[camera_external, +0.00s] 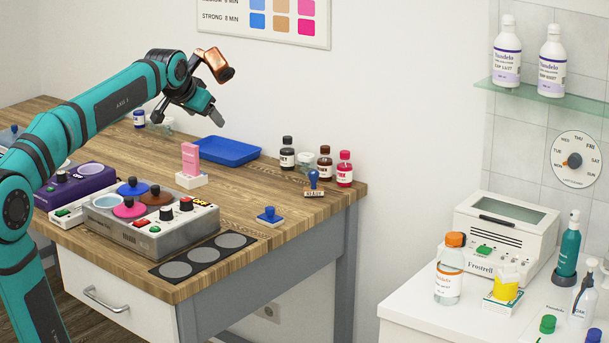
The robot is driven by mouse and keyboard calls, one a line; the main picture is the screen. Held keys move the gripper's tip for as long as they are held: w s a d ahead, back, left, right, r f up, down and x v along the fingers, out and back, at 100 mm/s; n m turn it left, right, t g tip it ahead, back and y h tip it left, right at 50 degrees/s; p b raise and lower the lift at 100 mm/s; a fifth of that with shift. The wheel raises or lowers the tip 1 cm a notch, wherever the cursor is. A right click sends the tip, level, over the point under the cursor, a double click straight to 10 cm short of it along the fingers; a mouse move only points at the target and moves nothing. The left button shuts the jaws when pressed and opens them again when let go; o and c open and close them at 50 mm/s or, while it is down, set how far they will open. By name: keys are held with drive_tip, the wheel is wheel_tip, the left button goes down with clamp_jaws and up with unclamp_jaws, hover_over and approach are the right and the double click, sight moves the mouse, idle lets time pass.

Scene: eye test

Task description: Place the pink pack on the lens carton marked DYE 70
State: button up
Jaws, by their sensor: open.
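The pink pack (190,158) stands upright on a low white carton (191,181) on the wooden table. I cannot read a DYE 70 mark on this carton. A second white carton (502,310) stands on the white counter at the right, under a yellow item; its marking is too small to read. My gripper (211,113) is open and empty, in the air above and behind the pink pack, apart from it.
A blue tray (230,152) lies behind the pack. A grey device (150,235) with colored lids and knobs stands in front. Dark bottles (287,154) and a red bottle (345,170) stand at the back right. Bare wood (240,190) lies right of the carton.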

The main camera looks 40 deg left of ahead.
drive_tip(key=s+d+f+t, duration=0.2)
drive_tip(key=s+d, duration=0.2)
drive_tip(key=s, duration=0.4)
drive_tip(key=s+d+f+t+h, duration=0.1)
drive_tip(key=s+d+t, duration=0.2)
drive_tip(key=s, duration=0.5)
drive_tip(key=s+d+f+t+h, duration=0.1)
drive_tip(key=s+d+f+t, duration=0.1)
drive_tip(key=s+d, duration=0.3)
drive_tip(key=s+t, duration=0.1)
drive_tip(key=s, duration=0.3)
drive_tip(key=shift+d+f, duration=0.15)
drive_tip(key=shift+f, duration=0.2)
